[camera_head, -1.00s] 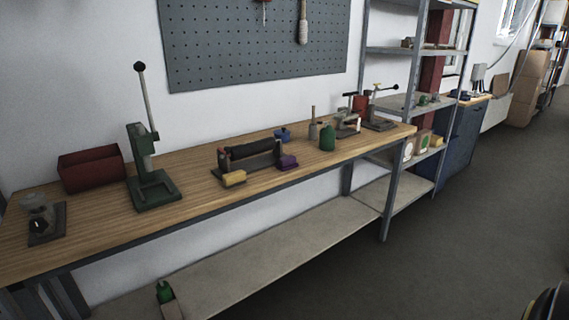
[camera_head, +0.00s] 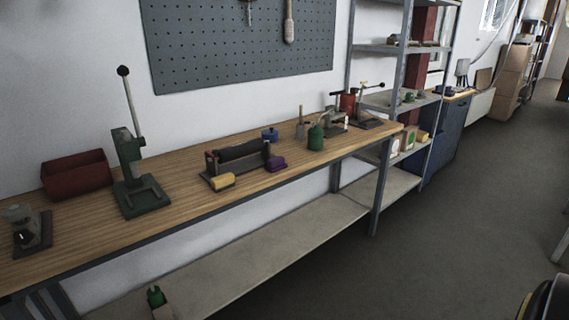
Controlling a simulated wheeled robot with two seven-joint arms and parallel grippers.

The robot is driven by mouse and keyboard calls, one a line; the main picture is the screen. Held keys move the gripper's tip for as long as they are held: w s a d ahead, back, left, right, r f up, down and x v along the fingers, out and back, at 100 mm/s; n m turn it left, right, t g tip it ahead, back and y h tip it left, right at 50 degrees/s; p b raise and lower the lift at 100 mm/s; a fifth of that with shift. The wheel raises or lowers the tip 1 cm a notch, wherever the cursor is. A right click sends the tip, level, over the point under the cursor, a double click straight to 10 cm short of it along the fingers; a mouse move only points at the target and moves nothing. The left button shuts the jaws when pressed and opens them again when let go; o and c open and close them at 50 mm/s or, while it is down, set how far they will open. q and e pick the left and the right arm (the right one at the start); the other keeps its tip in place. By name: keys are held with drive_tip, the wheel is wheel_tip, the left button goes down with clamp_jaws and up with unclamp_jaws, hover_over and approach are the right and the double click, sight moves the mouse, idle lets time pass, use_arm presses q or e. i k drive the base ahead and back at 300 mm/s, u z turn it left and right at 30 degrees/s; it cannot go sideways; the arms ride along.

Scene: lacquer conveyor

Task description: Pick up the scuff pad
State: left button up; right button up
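I cannot tell for certain which thing is the scuff pad. A yellow block (camera_head: 222,182) and a purple block (camera_head: 275,164) lie on the wooden workbench (camera_head: 120,225), at the front of a black roller device (camera_head: 238,153). Either could be a pad, but both are small in view. Neither of my grippers shows in the head view.
A red bin (camera_head: 77,175), a green lever press (camera_head: 130,165) and a small grey device (camera_head: 27,232) stand on the bench's left. Grey shelving (camera_head: 385,130) adjoins the bench's right end. Floor (camera_head: 480,190) is open at right.

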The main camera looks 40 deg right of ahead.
sight(275, 165)
drive_tip(key=z, duration=0.8)
drive_tip(key=i, duration=0.7)
drive_tip(key=z, duration=0.8)
drive_tip(key=i, duration=1)
drive_tip(key=u, duration=0.35)
